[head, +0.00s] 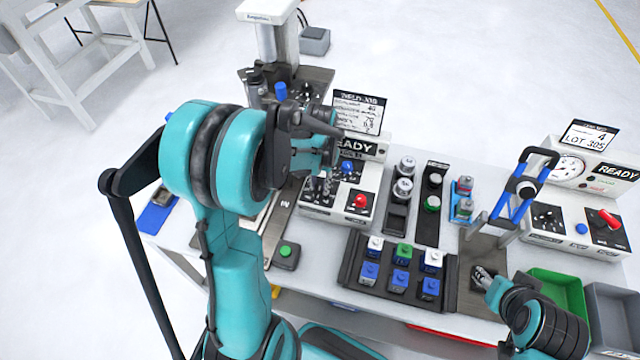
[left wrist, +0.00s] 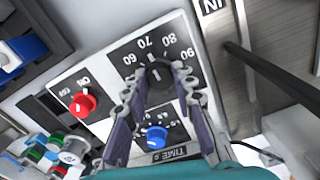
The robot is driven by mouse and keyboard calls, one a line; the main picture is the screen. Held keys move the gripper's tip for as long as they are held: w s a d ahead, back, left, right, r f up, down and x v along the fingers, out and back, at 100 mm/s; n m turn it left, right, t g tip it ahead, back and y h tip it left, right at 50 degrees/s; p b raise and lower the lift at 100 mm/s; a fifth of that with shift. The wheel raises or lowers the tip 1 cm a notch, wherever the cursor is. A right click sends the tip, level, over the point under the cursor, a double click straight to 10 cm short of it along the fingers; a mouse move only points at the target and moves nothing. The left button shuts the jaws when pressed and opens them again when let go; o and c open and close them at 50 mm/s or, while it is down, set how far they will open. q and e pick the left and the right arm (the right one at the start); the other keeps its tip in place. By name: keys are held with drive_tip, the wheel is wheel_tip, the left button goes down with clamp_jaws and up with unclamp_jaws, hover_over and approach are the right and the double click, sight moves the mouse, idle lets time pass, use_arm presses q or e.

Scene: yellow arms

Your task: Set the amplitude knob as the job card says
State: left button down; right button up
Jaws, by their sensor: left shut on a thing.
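My left gripper (head: 320,178) is over the left part of the welder's control box (head: 338,211). In the left wrist view its two fingers (left wrist: 158,80) are closed around the dark amplitude knob (left wrist: 158,70). The dial around it shows 60, 70, 80 and 90, and part is hidden by the fingers. The knob's exact setting is hard to read. The job card (head: 358,112) stands behind the box, its print too small to read surely. My right gripper (head: 484,278) is low at the right, near a brown fixture; its jaws are unclear.
Beside the dial are a blue time knob (left wrist: 156,137) and a red switch knob (left wrist: 82,104). A tray of blue, white and green parts (head: 352,271) lies in front. Another control box (head: 572,240) stands right.

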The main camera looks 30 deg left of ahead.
sight(320, 186)
idle(0.4)
use_arm(q)
drive_tip(key=c, duration=1.2)
unclamp_jaws()
wheel_tip(320, 186, up, 12)
drive_tip(key=s+d+f+t+b, duration=0.1)
drive_tip(key=s+d+t+b, duration=0.1)
drive_tip(key=s+d, duration=0.1)
drive_tip(key=s+d+f+t+b, duration=0.1)
drive_tip(key=s+d+f+t, duration=0.1)
drive_tip(key=s+d, duration=0.2)
drive_tip(key=s+d+f+t+b, duration=0.1)
drive_tip(key=s+d+t+b, duration=0.1)
drive_tip(key=s+d+t, duration=0.1)
drive_tip(key=shift+s+d+f+b, duration=0.35)
drive_tip(key=shift+s+d, duration=0.05)
drive_tip(key=shift+s, duration=0.25)
